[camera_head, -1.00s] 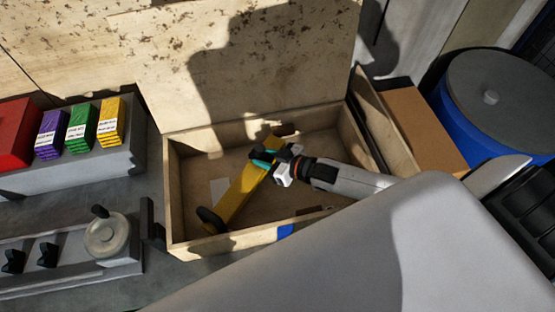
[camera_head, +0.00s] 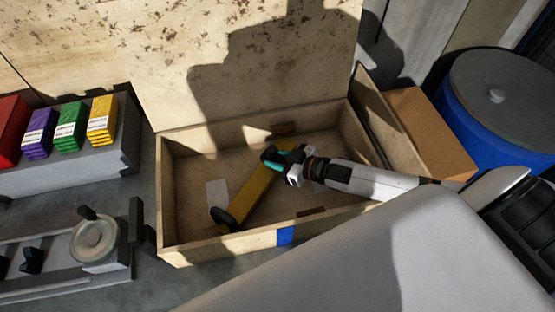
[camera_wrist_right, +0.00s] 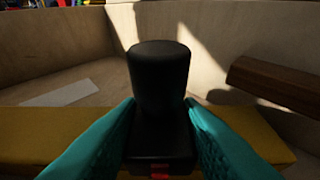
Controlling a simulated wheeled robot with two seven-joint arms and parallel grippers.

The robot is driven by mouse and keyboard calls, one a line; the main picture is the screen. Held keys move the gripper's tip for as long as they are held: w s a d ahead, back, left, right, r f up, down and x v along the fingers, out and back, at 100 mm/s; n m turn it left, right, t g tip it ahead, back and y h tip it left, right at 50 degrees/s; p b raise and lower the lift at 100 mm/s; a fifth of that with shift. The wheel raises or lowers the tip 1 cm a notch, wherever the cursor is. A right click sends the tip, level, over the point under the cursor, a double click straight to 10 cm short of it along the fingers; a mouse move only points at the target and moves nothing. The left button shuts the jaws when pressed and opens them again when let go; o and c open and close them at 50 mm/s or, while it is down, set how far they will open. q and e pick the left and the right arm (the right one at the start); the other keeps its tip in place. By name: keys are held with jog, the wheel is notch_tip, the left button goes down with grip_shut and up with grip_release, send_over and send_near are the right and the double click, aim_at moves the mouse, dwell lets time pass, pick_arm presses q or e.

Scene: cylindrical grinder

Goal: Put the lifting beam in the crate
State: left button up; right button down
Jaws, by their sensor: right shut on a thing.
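The lifting beam (camera_head: 252,196) is a yellow bar with a black end piece at its lower left. It lies slantwise inside the walls of the open wooden crate (camera_head: 225,246); whether it touches the floor I cannot tell. My right gripper (camera_head: 280,160) reaches in from the right, its teal fingers shut on the beam near its upper end. In the right wrist view the fingers (camera_wrist_right: 160,125) clasp a black knobbed part (camera_wrist_right: 160,80) of the beam, with yellow bar (camera_wrist_right: 25,140) showing on both sides. My left gripper is not in view.
Inside the crate are a pale sheet (camera_head: 217,193) at left and a brown wooden block (camera_wrist_right: 275,85) by the wall. Left stand boxes (camera_head: 70,130) on a grey ledge and a handwheel (camera_head: 95,240). A cardboard box (camera_head: 430,130) and blue drum (camera_head: 500,110) stand right.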

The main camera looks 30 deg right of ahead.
jog(key=c, duration=1)
grip_release()
jog(key=shift+s, duration=0.15)
jog(key=v, duration=1.2)
jog(key=shift+b, duration=0.3)
